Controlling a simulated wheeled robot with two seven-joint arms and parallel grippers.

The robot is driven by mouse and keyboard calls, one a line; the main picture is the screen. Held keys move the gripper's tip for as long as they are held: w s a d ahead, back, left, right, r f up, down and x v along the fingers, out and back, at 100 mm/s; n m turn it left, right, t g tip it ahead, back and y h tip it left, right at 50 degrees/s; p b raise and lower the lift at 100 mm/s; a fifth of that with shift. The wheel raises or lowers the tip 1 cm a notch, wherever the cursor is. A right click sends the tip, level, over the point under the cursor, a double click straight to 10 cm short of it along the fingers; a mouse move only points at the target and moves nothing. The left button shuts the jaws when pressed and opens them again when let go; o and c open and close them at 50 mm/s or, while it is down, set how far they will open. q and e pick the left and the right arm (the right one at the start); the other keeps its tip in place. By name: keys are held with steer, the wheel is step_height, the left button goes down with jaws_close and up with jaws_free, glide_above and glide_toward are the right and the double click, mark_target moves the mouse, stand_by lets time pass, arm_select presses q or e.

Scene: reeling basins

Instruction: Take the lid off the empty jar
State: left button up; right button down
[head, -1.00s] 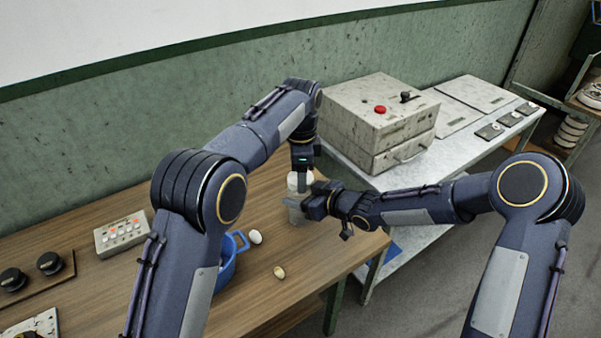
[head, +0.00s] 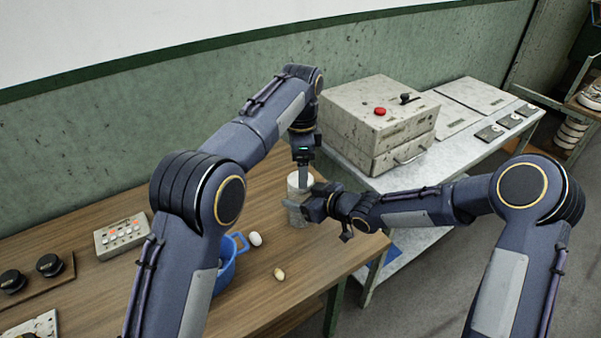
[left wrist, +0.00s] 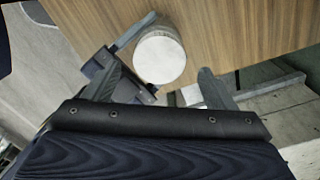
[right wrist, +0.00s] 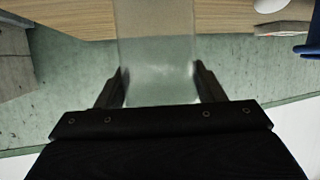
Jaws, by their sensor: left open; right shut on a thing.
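The jar (head: 297,215) is pale and translucent and stands upright near the table's right end. In the right wrist view its clear wall (right wrist: 157,65) fills the space between the fingers, and I see nothing inside. A round white lid (head: 293,181) shows at its top; the left wrist view shows the lid (left wrist: 160,56) from above as a disc. My right gripper (right wrist: 157,82) is shut on the jar from the right. My left gripper (left wrist: 163,80) is open and points down above the lid, apart from it. One finger partly covers the lid in the head view.
A blue basin (head: 228,272), a white cocoon (head: 255,239) and a yellowish one (head: 279,274) are left of and in front of the jar. A button panel (head: 122,236) is further left. A grey machine box (head: 375,115) stands on the metal bench behind right.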

arm_select(q)
steer(key=shift+r, duration=0.6)
steer(key=shift+c, duration=0.4)
steer(key=m, duration=0.2)
steer(key=r+m, duration=0.1)
steer(key=m, duration=0.2)
steer(key=shift+d+r+m, duration=0.15)
steer(key=shift+d+m, duration=0.15)
steer(key=m, duration=0.2)
steer(key=r+m, duration=0.1)
steer(key=shift+r+m, duration=0.1)
steer(key=shift+m, duration=0.3)
steer(key=m, duration=0.3)
steer(key=shift+a+r, duration=0.3)
steer(key=shift+r, duration=0.05)
glide_above(300, 201)
steer(key=w, duration=0.4)
steer(key=shift+s+f, duration=0.15)
steer(key=shift+f, duration=1.8)
steer(key=shift+s+f, duration=0.1)
steer(key=shift+f, duration=1.8)
